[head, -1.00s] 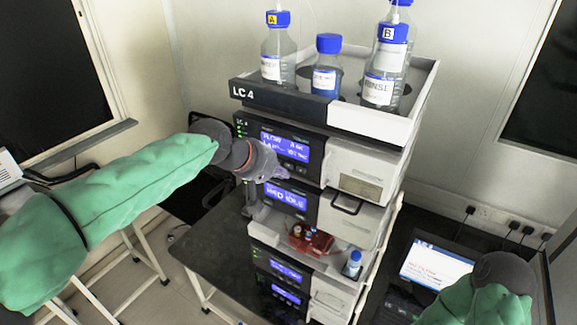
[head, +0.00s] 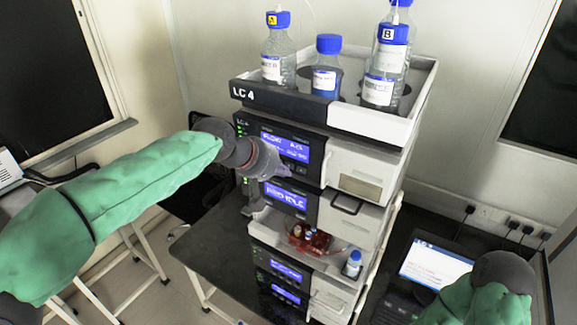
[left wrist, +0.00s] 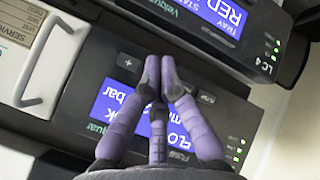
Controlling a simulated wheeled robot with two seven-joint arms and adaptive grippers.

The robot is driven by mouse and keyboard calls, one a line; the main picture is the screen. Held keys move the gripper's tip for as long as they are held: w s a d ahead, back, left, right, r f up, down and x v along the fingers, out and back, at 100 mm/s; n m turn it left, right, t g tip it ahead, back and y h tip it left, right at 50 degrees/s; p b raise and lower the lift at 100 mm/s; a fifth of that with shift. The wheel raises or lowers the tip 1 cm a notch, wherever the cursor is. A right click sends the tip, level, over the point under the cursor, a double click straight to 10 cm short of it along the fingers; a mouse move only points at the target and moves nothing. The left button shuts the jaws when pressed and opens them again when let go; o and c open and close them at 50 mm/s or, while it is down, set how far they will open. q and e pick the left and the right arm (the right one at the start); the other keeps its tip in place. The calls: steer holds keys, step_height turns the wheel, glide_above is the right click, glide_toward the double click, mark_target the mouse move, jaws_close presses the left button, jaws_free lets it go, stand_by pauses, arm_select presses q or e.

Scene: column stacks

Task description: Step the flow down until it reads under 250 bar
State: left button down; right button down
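The LC 4 stack's upper module has a blue flow display (head: 285,146). In the left wrist view that display (left wrist: 118,112) appears upside down, with the words "FLOW" and "bar" partly visible. The fingers hide part of it, and I cannot read its number. My left gripper (head: 286,175) is at the button row under this display. In the left wrist view its purple fingers (left wrist: 163,66) are drawn together, holding nothing. The tips lie over the row beside a plus button (left wrist: 127,62); I cannot tell whether they touch. My right gripper is outside both views; only its arm shows.
A second module with another blue display (head: 286,195) sits just below. Bottles, including a blue-liquid bottle (head: 325,72), stand in the top tray (head: 385,122). A laptop (head: 436,266) is at right.

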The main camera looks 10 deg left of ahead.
arm_select(q)
steer(key=shift+w+d, duration=0.15)
steer(key=shift+w, duration=0.25)
stand_by(0.4)
steer(key=shift+s, duration=0.15)
steer(key=shift+s+a, duration=0.25)
steer(key=shift+s, duration=0.4)
stand_by(0.3)
steer(key=s, duration=0.1)
steer(key=s+a+b, duration=0.1)
steer(key=s, duration=0.1)
steer(key=s+b, duration=0.1)
steer(key=shift+s+a, duration=0.35)
steer(key=shift+a, duration=0.05)
stand_by(0.5)
